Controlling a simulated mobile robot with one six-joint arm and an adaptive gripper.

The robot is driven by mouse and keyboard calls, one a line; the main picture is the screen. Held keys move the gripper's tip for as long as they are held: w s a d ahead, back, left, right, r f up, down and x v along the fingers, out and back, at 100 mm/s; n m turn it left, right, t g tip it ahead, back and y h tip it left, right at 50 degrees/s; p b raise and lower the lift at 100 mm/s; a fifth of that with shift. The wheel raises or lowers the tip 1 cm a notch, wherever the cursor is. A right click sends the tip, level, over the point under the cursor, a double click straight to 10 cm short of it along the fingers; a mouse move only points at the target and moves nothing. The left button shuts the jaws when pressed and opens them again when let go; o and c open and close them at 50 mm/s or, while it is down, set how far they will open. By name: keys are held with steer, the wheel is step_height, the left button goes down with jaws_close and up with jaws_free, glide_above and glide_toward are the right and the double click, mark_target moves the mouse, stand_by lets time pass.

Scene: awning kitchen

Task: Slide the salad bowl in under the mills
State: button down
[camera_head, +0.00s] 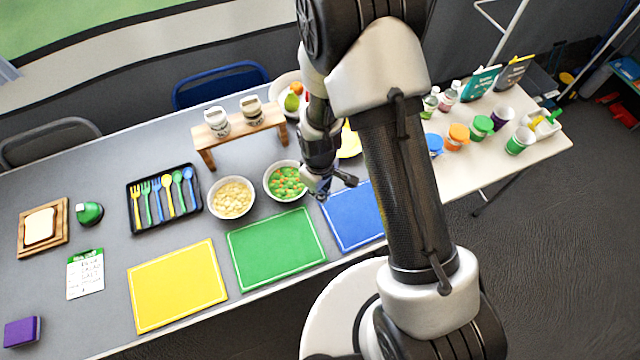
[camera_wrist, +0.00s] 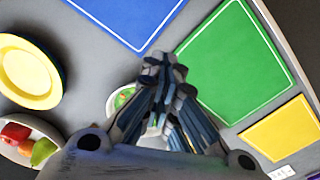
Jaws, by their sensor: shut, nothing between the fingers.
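The salad bowl (camera_head: 285,182), white with green and orange pieces, stands on the grey table in front of a small wooden riser (camera_head: 243,133). Two mills (camera_head: 217,121) (camera_head: 252,107), pale with dark markings, stand on top of the riser, and the space under it looks empty. My gripper (camera_head: 324,192) is shut and empty, pointing down just right of the salad bowl; I cannot tell whether it touches the rim. In the wrist view the gripper (camera_wrist: 167,68) hides most of the salad bowl (camera_wrist: 121,98).
A bowl of pale pieces (camera_head: 231,198) stands left of the salad bowl, with a cutlery tray (camera_head: 164,222) further left. Green (camera_head: 277,248) and blue (camera_head: 350,215) mats lie in front. A fruit bowl (camera_wrist: 45,128) and yellow plates (camera_wrist: 27,72) stand behind my gripper.

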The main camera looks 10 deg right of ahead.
step_height(320, 180, down, 9)
steer(key=b, duration=0.2)
steer(key=shift+s+a+r+b, duration=0.1)
steer(key=shift+b, duration=0.2)
steer(key=shift+w+a+f+b, duration=0.2)
steer(key=shift+w+a, duration=0.3)
steer(key=shift+w, duration=0.05)
steer(key=shift+w+a+f+b, duration=0.15)
steer(key=shift+w+a, duration=0.35)
steer(key=shift+w, duration=0.05)
steer(key=shift+w+a+r, duration=0.1)
steer(key=shift+w+a, duration=0.25)
steer(key=shift+w, duration=0.05)
